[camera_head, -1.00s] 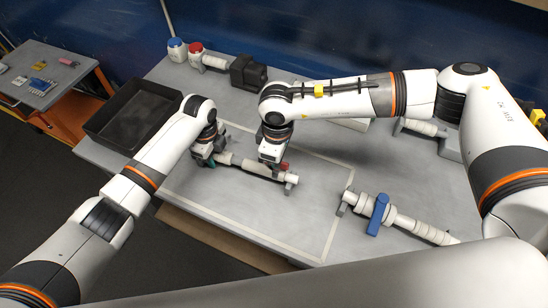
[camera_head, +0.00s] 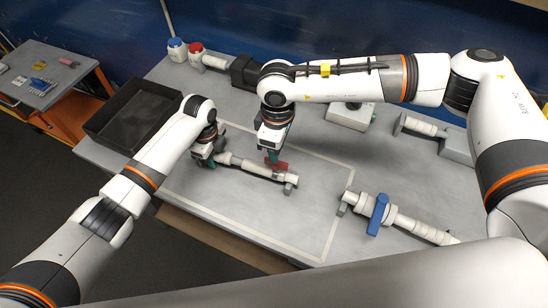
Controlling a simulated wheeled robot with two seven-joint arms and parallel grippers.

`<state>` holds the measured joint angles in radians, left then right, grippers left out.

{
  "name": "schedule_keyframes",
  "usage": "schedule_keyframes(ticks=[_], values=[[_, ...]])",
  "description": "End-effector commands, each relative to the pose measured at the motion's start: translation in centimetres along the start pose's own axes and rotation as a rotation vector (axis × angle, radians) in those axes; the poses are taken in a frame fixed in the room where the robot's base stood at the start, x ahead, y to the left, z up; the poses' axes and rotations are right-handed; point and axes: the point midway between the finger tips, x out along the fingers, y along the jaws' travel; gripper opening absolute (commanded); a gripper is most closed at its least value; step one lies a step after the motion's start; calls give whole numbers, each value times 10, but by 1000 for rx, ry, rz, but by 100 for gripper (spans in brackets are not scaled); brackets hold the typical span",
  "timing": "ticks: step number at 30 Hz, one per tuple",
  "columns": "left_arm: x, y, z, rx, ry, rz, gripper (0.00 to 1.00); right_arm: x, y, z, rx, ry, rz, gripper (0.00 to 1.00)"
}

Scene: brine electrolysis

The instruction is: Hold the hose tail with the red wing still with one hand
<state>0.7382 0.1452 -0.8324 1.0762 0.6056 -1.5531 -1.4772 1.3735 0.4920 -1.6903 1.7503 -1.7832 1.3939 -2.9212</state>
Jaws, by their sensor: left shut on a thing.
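The pale grey hose tail (camera_head: 248,168) with the red wing (camera_head: 276,166) lies on the grey table, inside the pale outlined area. My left gripper (camera_head: 211,163) is shut on its left end and is low over the table. My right gripper (camera_head: 272,153) is over the red wing near the right end of the hose tail. Its fingertips are at the wing, but whether they are closed on it I cannot tell. The left end of the hose tail is partly hidden by my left gripper.
A similar piece with a blue wing (camera_head: 377,214) lies to the right. A black tray (camera_head: 104,142) stands at the left. Bottles with blue (camera_head: 175,43) and red (camera_head: 195,47) caps stand at the back. A white box (camera_head: 350,115) stands behind my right gripper.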

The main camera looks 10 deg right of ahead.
Motion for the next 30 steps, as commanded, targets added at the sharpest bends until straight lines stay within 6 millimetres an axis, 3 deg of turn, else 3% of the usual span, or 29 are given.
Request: schedule_keyframes(ticks=[3, 9, 14, 22, 23, 27, 30], values=[[0, 0, 0, 0, -1, 1, 0, -27, -1, 0, 0, -2, -2, 34], [0, 0, 0, 0, -1, 1, 0, -59, -1, 0, 0, 0, -2, 34], [0, 0, 1, 0, -1, 1, 0, -70, 0, 0, -1, 0, 0, 34], [0, 0, 1, 0, -2, 1, 0, -72, 0, 0, -1, 1, 0, 34], [0, 0, 1, 0, -2, 1, 35, -72, 0, 0, -1, 1, 0, 34], [0, 0, 1, 0, -1, 1, 55, -72, 0, 0, 0, 1, 0, 34], [0, 0, 0, 0, -1, 1, 55, -72, 0, 0, 0, 1, 0, 34]])
